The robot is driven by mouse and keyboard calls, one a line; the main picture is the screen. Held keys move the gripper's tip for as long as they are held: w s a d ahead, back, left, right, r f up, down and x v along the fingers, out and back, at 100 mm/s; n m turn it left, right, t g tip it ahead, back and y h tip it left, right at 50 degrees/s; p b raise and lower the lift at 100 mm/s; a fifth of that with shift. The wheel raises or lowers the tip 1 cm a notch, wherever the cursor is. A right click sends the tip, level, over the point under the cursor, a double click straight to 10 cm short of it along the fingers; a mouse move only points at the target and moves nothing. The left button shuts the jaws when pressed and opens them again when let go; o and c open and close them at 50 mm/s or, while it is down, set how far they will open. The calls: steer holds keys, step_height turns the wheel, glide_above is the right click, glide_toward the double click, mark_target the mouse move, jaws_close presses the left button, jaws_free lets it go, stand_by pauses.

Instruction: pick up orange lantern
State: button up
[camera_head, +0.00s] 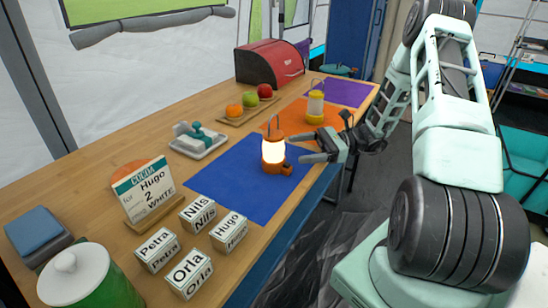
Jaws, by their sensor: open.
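The orange lantern (273,153) stands upright on a blue mat (222,183), with its light glowing and a thin handle loop above its top. A small orange block-like part shows at its lower right, next to its base. My gripper (302,147) is open, with its fingers pointing left toward the lantern from its right side. The fingertips are close to the lantern; I cannot tell whether they touch it. A similar yellow lantern (315,105) stands farther back on an orange mat (290,120).
Name blocks (190,272) and a cocoa sign (146,192) stand at the front left. A butter dish (198,139), a fruit board (238,117) and a red bread box (270,64) line the back. A green jar (105,290) stands at the near corner. Bare wood lies left of the blue mat.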

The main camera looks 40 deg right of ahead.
mark_target(275, 115)
steer(key=x, duration=0.3)
steer(key=shift+r+x, duration=0.2)
steer(key=shift+x, duration=1.15)
steer(key=shift+r+x, duration=0.2)
steer(key=shift+x, duration=1.2)
steer(key=shift+s, duration=0.15)
steer(key=c, duration=1.4)
step_height(275, 115, up, 10)
steer(key=shift+r+p, duration=0.1)
steer(key=shift+p, duration=0.75)
